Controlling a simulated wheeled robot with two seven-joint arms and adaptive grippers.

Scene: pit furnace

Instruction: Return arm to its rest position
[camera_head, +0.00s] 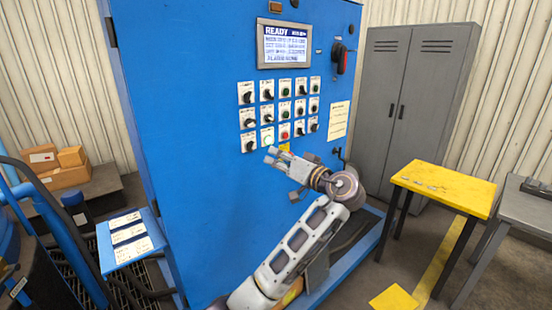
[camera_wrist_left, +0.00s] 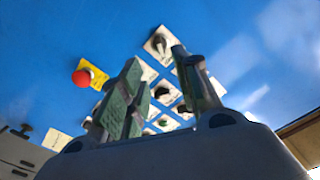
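My left arm (camera_head: 300,245) rises from the bottom of the head view, bent at the elbow. Its gripper (camera_head: 271,155) is in front of the lower part of the blue cabinet's (camera_head: 210,190) control panel, just below the rows of knobs. In the left wrist view the two fingers of this gripper (camera_wrist_left: 165,90) stand apart, with panel knobs visible in the gap and nothing held. A red button (camera_wrist_left: 82,78) on a yellow plate is left of the fingers. Whether the fingertips touch the panel cannot be told. My right gripper is not in view.
The cabinet's screen (camera_head: 284,44) reads READY. A red-black rotary switch (camera_head: 341,58) sits at upper right. A yellow-topped table (camera_head: 445,187) and grey locker (camera_head: 408,110) stand right. A blue document shelf (camera_head: 131,250) juts out at lower left, near cardboard boxes (camera_head: 66,178).

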